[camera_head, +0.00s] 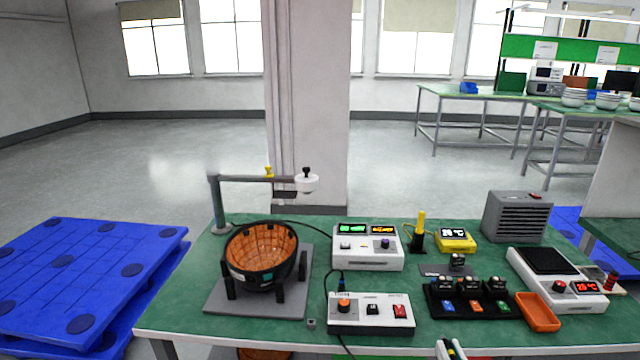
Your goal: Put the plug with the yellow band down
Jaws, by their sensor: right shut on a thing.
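My right gripper (451,349) shows only as pale fingertips with a green edge at the bottom edge of the picture, in front of the table's near edge. The green table top (190,313) lies beyond the gripper. My left gripper is not in view.
A dark bowl-shaped basket (262,258) stands on a grey plate at left, under a lamp-like arm (243,179). Bare green table shows near the front edge.

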